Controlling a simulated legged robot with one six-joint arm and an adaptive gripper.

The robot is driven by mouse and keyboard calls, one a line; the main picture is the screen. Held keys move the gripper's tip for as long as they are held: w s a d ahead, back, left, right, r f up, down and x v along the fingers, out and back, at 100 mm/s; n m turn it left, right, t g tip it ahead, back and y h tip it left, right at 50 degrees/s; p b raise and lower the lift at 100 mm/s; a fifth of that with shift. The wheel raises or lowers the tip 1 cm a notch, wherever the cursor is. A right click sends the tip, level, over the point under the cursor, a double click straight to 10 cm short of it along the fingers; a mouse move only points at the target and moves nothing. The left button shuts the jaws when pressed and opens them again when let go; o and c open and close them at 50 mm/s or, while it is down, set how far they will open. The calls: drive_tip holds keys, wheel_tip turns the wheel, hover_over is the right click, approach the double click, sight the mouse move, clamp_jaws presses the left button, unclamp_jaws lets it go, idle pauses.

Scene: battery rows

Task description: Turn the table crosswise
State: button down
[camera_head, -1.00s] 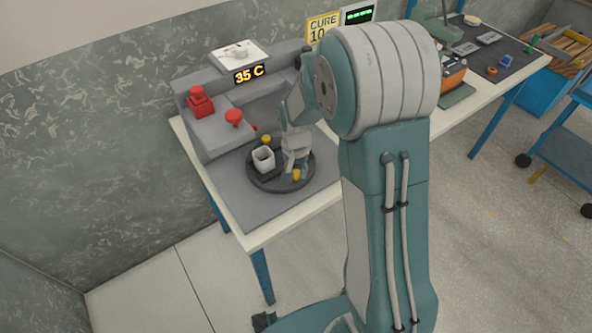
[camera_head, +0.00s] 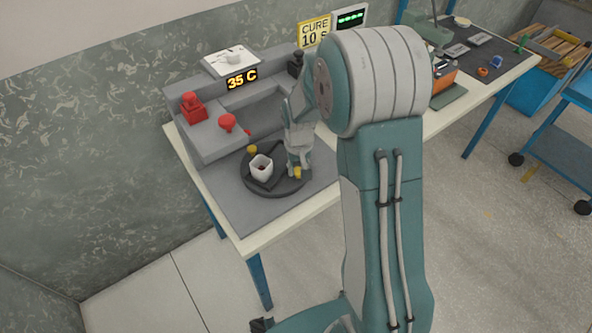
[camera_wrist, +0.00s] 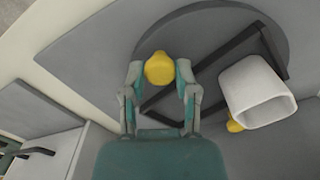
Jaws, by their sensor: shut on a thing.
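The turntable is a dark round disc (camera_head: 250,184) on the grey mat at the bench's front, with a dark rectangular frame (camera_wrist: 213,62) on it. Two yellow knobs stand on its rim. My gripper (camera_wrist: 160,72) has its fingers on both sides of the near knob (camera_wrist: 159,67), which shows below my gripper in the head view (camera_head: 298,173). The far knob (camera_head: 252,149) is partly behind the cup in the wrist view (camera_wrist: 234,126). A white square cup (camera_head: 261,166) stands upright on the disc. The frame lies diagonally in the head view.
A grey fixture with a "35 C" display (camera_head: 242,79) and red knobs (camera_head: 228,123) stands close behind the disc. A "CURE 10 S" sign (camera_head: 314,33) is at the back. My arm hides the bench's middle. An orange device (camera_head: 443,76) stands further right.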

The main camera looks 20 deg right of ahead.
drive_tip(key=shift+w+d+n, duration=0.3)
drive_tip(key=shift+n, duration=0.2)
idle(0.5)
drive_tip(key=shift+c, duration=1.9)
unclamp_jaws()
drive_tip(key=shift+w, duration=0.1)
drive_tip(key=shift+r, duration=0.1)
wheel_tip(320, 180, up, 12)
drive_tip(key=shift+f, duration=0.2)
